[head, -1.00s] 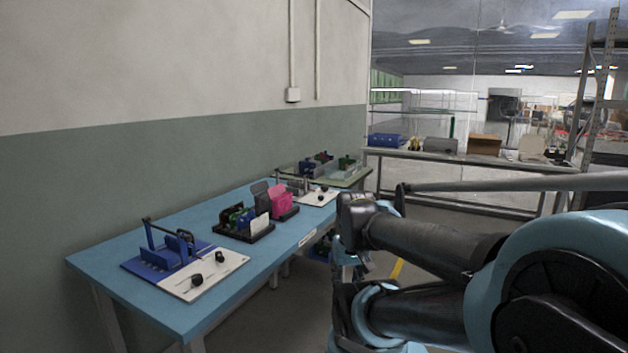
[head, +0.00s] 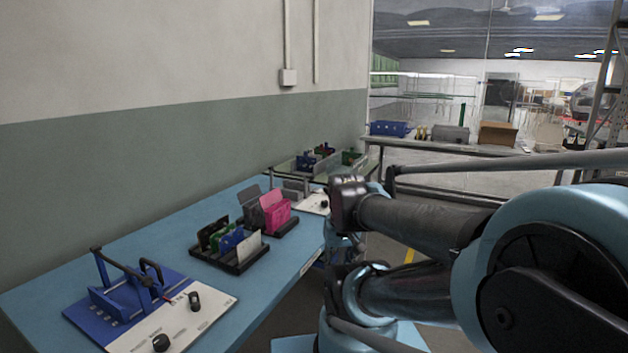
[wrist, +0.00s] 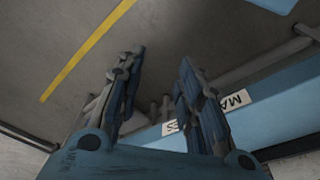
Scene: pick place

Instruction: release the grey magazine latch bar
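A blue fixture (head: 112,315) with a white panel (head: 170,330) stands on the table at the lower left of the head view. A dark grey bar (head: 125,268) runs across the top of the fixture from a blue post; it looks like the latch bar. I cannot tell how its end is held. My gripper (wrist: 161,58) shows in the wrist view with its two fingers apart and nothing between them. It is away from the fixture, over the floor beside the table edge.
The blue table (head: 150,225) runs along the wall. Black racks with coloured plates (head: 230,240) and pink plates (head: 276,214) stand farther along it. Two black knobs (head: 194,301) sit on the white panel. A yellow floor line (wrist: 85,52) crosses clear floor.

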